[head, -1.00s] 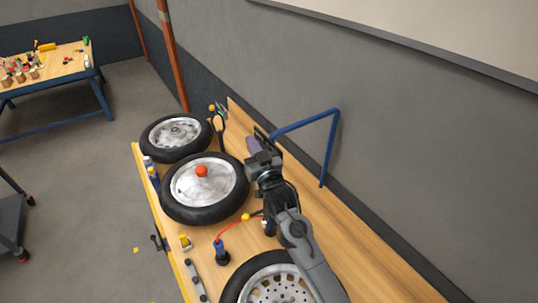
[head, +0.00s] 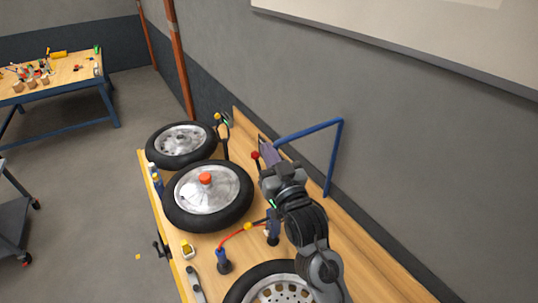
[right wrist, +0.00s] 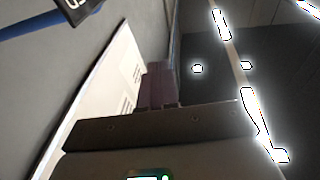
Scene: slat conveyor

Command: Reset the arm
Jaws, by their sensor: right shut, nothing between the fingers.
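My right arm reaches over the wooden workbench (head: 350,255) from the lower right in the head view. Its gripper (head: 268,153) points away along the bench, near the wall side. The dark purplish fingers look closed together with nothing between them. They also show in the right wrist view (right wrist: 158,85), against a pale panel and a dark background. My left gripper is not in view.
Wheels with black tyres lie on the bench: one far (head: 181,145), one in the middle (head: 208,196), one near (head: 275,287). A blue bar frame (head: 333,155) stands behind the gripper. A red-knobbed lever (head: 255,156) is close beside it. Floor at left is mostly clear.

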